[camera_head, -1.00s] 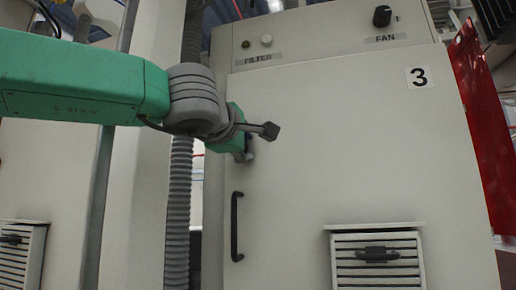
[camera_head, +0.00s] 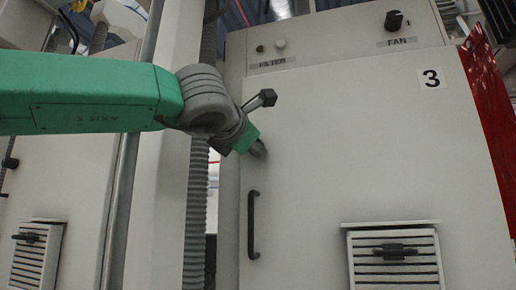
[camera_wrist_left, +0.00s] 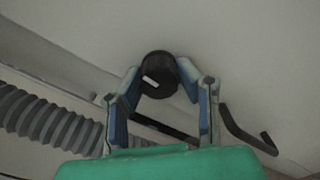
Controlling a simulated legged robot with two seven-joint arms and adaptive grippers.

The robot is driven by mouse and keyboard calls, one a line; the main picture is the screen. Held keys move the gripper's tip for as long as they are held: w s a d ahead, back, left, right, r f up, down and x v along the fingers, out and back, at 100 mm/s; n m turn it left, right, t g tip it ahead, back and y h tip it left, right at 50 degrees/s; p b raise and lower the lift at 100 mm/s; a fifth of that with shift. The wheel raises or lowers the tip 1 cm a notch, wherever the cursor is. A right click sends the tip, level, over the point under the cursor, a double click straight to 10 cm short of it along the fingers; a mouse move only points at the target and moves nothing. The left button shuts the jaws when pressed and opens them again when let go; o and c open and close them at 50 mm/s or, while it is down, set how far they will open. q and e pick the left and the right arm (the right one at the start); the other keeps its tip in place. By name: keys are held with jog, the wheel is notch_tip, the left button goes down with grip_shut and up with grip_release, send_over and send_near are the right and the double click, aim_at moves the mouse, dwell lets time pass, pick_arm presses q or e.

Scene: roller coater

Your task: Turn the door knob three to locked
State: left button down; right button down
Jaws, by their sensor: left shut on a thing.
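The door of cabinet 3 (camera_head: 345,150) is closed, with a black "3" label at its upper right. The round black door knob (camera_wrist_left: 158,74), with a white mark, shows in the left wrist view between the blue-lined fingers of my left gripper (camera_wrist_left: 160,88). The fingers are shut on it from both sides. In the head view the gripper (camera_head: 258,148) is at the door's left edge, and my arm hides the knob there. My right gripper is in neither view.
A black vertical handle (camera_head: 253,224) is below the gripper on the door. A louvred vent (camera_head: 394,262) is at the lower right. A FAN switch (camera_head: 394,20) is above the door. A grey corrugated hose (camera_head: 196,215) hangs left of the cabinet. A red sheet (camera_head: 487,110) is at the right.

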pick_arm(q)
jog(key=shift+w+f+n, duration=0.1)
jog(key=shift+w+n, duration=0.05)
jog(key=shift+n, duration=0.25)
jog(key=c, duration=1.2)
grip_release()
jog(key=shift+d, duration=0.1)
jog(key=v, duration=1.2)
jog(key=shift+d, duration=0.1)
jog(key=shift+w, duration=0.1)
